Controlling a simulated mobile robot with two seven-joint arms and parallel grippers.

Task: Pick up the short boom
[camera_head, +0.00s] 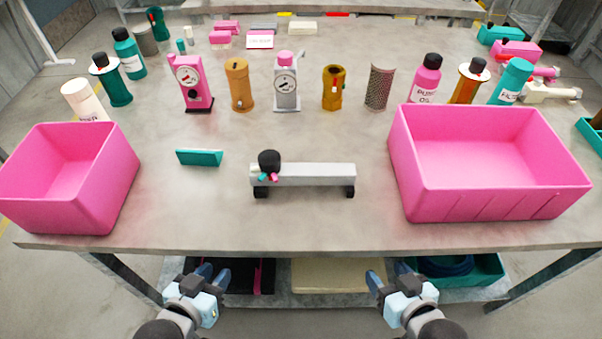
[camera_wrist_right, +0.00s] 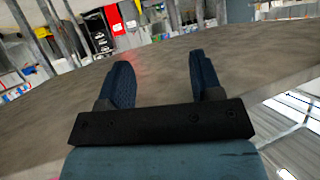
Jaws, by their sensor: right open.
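A light grey bar (camera_head: 315,174) lies level on two black feet at the middle of the table. It has a black round knob and small pink and teal tips at its left end. It is the most boom-like thing in view, but I cannot tell for sure that it is the short boom. My left gripper (camera_head: 213,273) is open and empty in front of the table's near edge. My right gripper (camera_head: 389,273) is open and empty there too, apart from the bar. In the right wrist view its two blue fingers (camera_wrist_right: 158,80) stand apart with nothing between them.
Pink bins stand at the left (camera_head: 118,180) and right (camera_head: 490,205). A small teal piece (camera_head: 200,157) lies left of the bar. Pumps, bottles and cylinders, such as a perforated cylinder (camera_head: 379,87), form a row behind. The table's front strip (camera_head: 300,225) is clear.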

